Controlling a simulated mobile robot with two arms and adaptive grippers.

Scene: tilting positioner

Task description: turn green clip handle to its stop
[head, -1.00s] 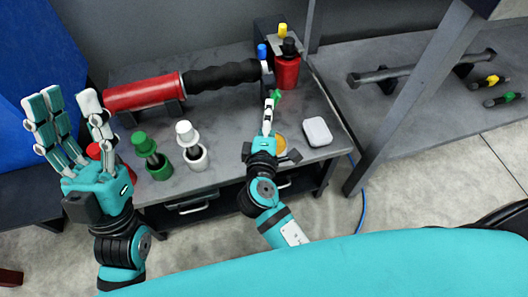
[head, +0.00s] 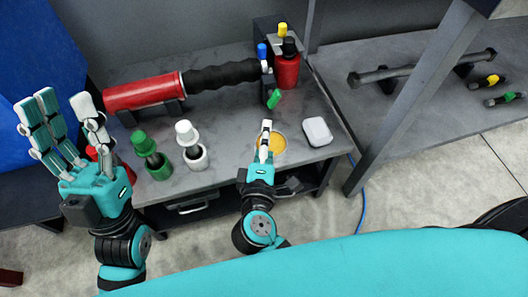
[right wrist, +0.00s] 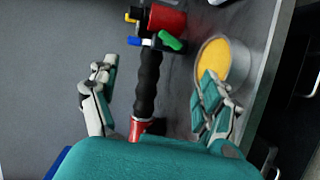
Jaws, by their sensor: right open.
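The green clip handle (head: 273,99) is a small bright green lever at the right end of the positioner, tilted up to the right in the head view. It also shows in the right wrist view (right wrist: 172,41), beside a blue lever (right wrist: 138,41). My right gripper (head: 266,128) is in front of the handle, apart from it. In the right wrist view my right gripper (right wrist: 155,88) has its fingers spread, with nothing held between them. My left gripper (head: 66,106) is open and empty at the left, fingers pointing up.
A red cylinder (head: 142,93) with a black ribbed sleeve (head: 222,75) lies across the bench. A red bottle (head: 287,71) stands behind the handle. Green (head: 158,169) and white (head: 196,158) pots stand at the front, with a yellow-filled tin (head: 277,143) and a white box (head: 317,131) at right.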

